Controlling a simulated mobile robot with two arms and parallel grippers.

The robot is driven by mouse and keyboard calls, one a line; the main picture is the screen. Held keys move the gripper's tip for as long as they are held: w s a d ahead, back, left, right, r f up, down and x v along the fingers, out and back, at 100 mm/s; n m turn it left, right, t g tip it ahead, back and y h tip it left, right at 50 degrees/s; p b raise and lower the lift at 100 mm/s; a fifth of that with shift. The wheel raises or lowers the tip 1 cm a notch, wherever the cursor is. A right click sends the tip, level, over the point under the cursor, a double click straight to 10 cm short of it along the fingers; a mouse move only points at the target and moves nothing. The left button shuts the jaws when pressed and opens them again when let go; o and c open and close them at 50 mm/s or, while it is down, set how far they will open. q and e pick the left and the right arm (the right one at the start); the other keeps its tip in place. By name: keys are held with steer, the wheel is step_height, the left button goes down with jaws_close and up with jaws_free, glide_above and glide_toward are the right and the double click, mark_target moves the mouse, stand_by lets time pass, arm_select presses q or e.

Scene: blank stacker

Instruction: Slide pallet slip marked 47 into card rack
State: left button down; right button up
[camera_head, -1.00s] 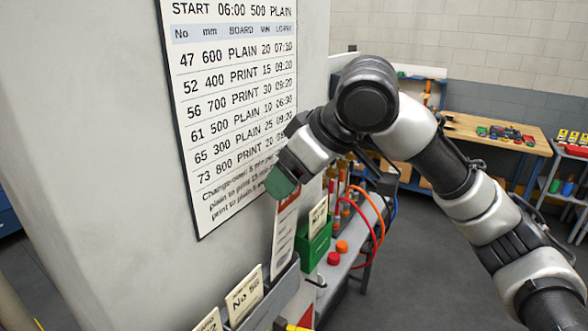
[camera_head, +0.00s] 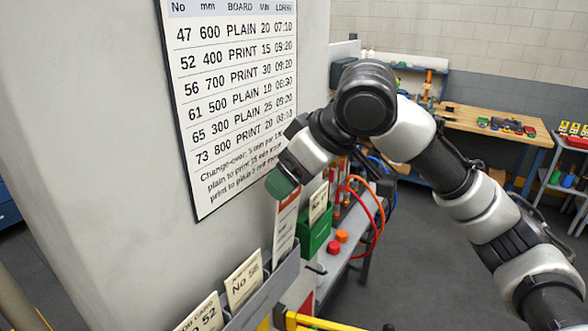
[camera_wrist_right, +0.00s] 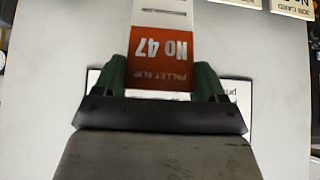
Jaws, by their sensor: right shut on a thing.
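My right gripper (camera_head: 283,186) is shut on the top end of the pallet slip (camera_head: 286,228), a white strip with a red-orange head. The right wrist view shows the slip's "PALLET SLIP No 47" print (camera_wrist_right: 163,48) between the green fingertips (camera_wrist_right: 160,82). The slip hangs almost upright, slightly tilted, at the right end of the grey card rack (camera_head: 262,300). Its lower end meets the rack's rim; I cannot tell how deep it sits. Cards marked No 56 (camera_head: 244,280) and No 52 (camera_head: 203,314) stand in the rack to the left. My left gripper is out of view.
A green box (camera_head: 315,238) with a cream card stands just right of the slip. Red and orange knobs (camera_head: 336,243) and coloured hoses lie beyond it. The printed schedule board (camera_head: 235,110) hangs on the pale wall behind. Yellow bars (camera_head: 300,321) are at the bottom.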

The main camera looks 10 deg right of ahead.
steer(key=shift+f, duration=0.35)
steer(key=o, duration=1.2)
steer(key=shift+r, duration=0.1)
steer(key=b+v, duration=0.3)
steer(key=v, duration=0.7)
steer(key=shift+s+d+r, duration=0.2)
steer(key=shift+r, duration=0.05)
